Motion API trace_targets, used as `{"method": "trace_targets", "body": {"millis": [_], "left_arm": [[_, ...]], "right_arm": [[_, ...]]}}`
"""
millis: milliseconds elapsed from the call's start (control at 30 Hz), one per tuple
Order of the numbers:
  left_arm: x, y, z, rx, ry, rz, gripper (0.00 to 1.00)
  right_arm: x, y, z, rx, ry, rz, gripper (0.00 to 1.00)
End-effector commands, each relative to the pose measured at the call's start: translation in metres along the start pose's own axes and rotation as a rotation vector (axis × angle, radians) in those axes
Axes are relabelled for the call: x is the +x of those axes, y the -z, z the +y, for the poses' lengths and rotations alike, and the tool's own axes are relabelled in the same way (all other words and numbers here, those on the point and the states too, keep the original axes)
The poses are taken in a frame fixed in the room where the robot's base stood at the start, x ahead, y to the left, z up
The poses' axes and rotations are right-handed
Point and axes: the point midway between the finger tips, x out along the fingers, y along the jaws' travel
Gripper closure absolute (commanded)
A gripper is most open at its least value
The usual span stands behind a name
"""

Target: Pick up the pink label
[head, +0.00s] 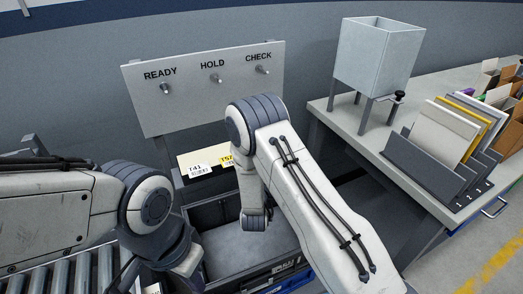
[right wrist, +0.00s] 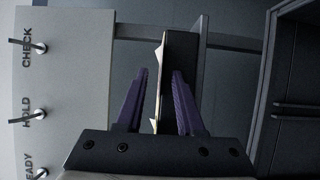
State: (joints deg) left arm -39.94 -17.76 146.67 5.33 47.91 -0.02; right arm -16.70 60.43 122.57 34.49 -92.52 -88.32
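I see no pink label in either view. A cream board (head: 190,160) below the sign panel carries a white label (head: 199,171) printed T41 and a yellow label (head: 227,160); my right arm hides the board's right part. My right gripper (right wrist: 158,95) has its two purple fingers apart. Between them a dark slab edge (right wrist: 180,75) shows, with small pale pointed pieces (right wrist: 159,56) along its side; I cannot tell whether the fingers touch them. My left gripper (head: 187,266) is low at the left, its fingers not clear.
A panel (head: 205,100) with READY, HOLD and CHECK pegs stands behind. A dark bin (head: 220,245) lies below the board, with a roller conveyor (head: 70,275) at lower left. At right, a bench (head: 425,180) holds a hopper (head: 375,55) and a file rack (head: 430,160).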

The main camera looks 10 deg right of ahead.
Motion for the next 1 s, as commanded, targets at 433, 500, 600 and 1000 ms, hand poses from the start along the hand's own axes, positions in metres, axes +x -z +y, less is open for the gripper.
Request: {"method": "trace_targets", "body": {"millis": [433, 500, 600, 1000], "left_arm": [[0.0002, 0.0000, 0.0000, 0.000, 0.000, 0.000, 1.00], [0.0002, -0.0001, 0.0000, 0.000, 0.000, 0.000, 1.00], [0.0002, 0.0000, 0.0000, 0.000, 0.000, 0.000, 1.00], [0.0002, 0.0000, 0.0000, 0.000, 0.000, 0.000, 1.00]], "right_arm": [[-0.0005, 0.0000, -0.0004, 0.000, 0.001, 0.000, 1.00], [-0.0005, 0.0000, -0.0004, 0.000, 0.001, 0.000, 1.00], [-0.0006, 0.0000, -0.0005, 0.000, 0.001, 0.000, 1.00], [-0.0006, 0.0000, -0.0005, 0.000, 0.001, 0.000, 1.00]]}}
